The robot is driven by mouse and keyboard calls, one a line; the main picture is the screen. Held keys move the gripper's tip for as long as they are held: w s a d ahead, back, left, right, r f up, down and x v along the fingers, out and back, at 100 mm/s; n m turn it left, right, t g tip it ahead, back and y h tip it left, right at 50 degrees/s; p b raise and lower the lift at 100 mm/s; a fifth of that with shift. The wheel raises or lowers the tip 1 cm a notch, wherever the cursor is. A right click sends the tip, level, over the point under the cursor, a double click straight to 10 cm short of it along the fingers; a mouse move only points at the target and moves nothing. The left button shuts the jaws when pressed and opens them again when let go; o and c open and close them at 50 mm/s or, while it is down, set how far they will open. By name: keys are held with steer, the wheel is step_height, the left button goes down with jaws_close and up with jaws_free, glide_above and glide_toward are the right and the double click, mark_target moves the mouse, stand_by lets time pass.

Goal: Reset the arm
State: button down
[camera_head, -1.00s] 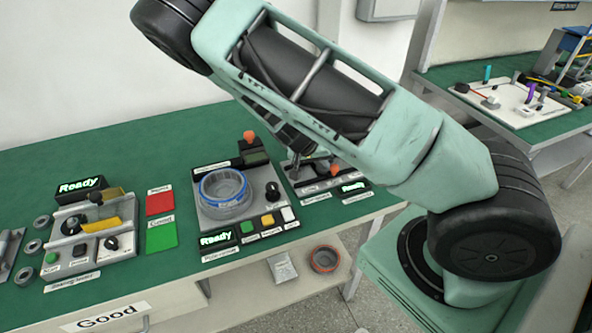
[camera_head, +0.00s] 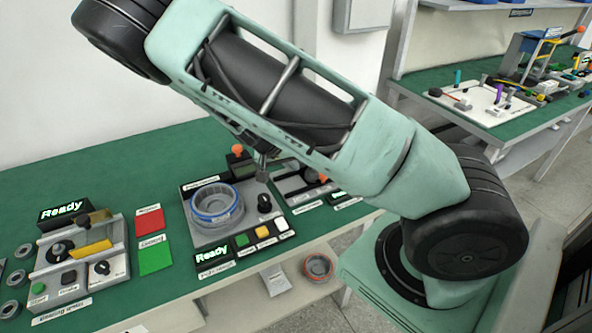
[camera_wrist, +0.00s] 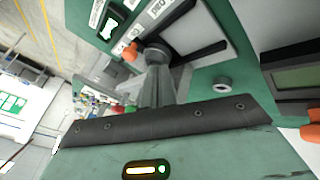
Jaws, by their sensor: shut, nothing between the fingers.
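My arm is pale green with black joints. It reaches across the head view from my base at lower right to the upper left. My gripper (camera_wrist: 157,82) shows in the wrist view as grey fingers, closed together with nothing between them. In the head view the raised arm mostly hides it; only a small grey part shows below the arm, over the bench. The gripper points toward a station with a grey plate and an orange knob (camera_wrist: 129,52). I cannot tell how far its tips are from that station.
The green bench (camera_head: 105,155) holds a station with a blue-ringed round part (camera_head: 215,202), a left station with a yellow piece (camera_head: 91,249), and red (camera_head: 150,222) and green (camera_head: 155,257) pads. Another bench (camera_head: 425,82) stands at right.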

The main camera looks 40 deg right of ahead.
steer(key=v, duration=0.6)
steer(key=shift+r+b, duration=0.15)
steer(key=shift+b, duration=0.15)
steer(key=s+a+r+n+g+y, duration=0.1)
steer(key=s+a+n+y, duration=0.25)
steer(key=a, duration=0.45)
steer(key=s+a+n+y, duration=0.25)
steer(key=s+a, duration=0.25)
steer(key=a, duration=0.4)
steer(key=s+a+r+n, duration=0.5)
steer(key=s, duration=0.2)
steer(key=s+a+r+n+t+y, duration=0.1)
steer(key=s+a+r+n, duration=0.4)
steer(key=s, duration=0.3)
steer(key=shift+s+a+r+n, duration=0.25)
steer(key=shift+s+r+n, duration=0.1)
steer(key=shift+r+n, duration=0.4)
